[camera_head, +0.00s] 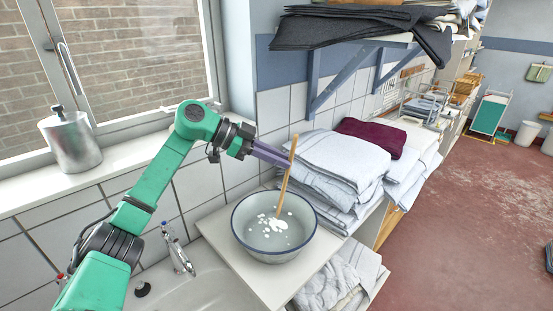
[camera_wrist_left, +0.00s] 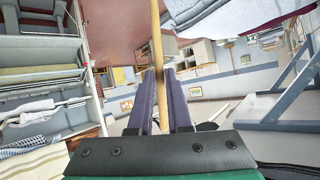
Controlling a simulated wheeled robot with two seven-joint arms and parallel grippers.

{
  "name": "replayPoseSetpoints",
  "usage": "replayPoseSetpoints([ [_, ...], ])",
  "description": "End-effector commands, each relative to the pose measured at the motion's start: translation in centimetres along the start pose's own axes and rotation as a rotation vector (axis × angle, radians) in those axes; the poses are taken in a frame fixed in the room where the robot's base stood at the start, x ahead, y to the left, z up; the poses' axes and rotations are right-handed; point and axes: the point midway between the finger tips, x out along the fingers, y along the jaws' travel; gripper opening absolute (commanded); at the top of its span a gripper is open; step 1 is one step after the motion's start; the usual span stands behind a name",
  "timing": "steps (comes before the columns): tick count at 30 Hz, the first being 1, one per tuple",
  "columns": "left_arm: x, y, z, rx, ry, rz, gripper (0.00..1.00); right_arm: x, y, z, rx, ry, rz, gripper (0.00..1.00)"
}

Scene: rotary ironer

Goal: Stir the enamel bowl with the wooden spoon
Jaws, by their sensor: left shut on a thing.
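The enamel bowl (camera_head: 273,248), pale with a dark blue rim, sits on a white counter. It holds clear-looking liquid with white patches in it. The wooden spoon (camera_head: 286,181) stands in the bowl, tilted slightly, its handle rising above the rim and its lower end in the liquid. My left gripper (camera_head: 289,164) is shut on the spoon's upper handle, above the bowl. In the left wrist view the handle (camera_wrist_left: 157,45) runs between the purple fingers (camera_wrist_left: 163,80). The bowl is not clearly seen there. My right gripper is not in view.
Folded white linens (camera_head: 340,160) are stacked close to the right of the bowl, with a maroon cloth (camera_head: 371,136) on top. A sink with a tap (camera_head: 178,252) lies to the left. A metal canister (camera_head: 70,140) stands on the windowsill. A bracketed shelf (camera_head: 345,47) overhangs behind.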

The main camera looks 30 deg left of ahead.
Motion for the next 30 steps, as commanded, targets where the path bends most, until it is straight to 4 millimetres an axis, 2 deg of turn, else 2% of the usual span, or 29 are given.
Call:
replayPoseSetpoints([
  [9, 1.3, 0.0, 3.2, -0.003, -0.002, 0.000, 0.00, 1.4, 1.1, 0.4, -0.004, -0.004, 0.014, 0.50],
  [24, 3.2, 0.0, 7.8, -0.003, -0.002, 0.000, 0.00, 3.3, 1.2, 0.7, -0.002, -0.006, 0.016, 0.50],
  [30, 3.6, 0.0, 9.1, -0.002, -0.001, 0.000, 0.00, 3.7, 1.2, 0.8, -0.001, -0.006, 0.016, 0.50],
])
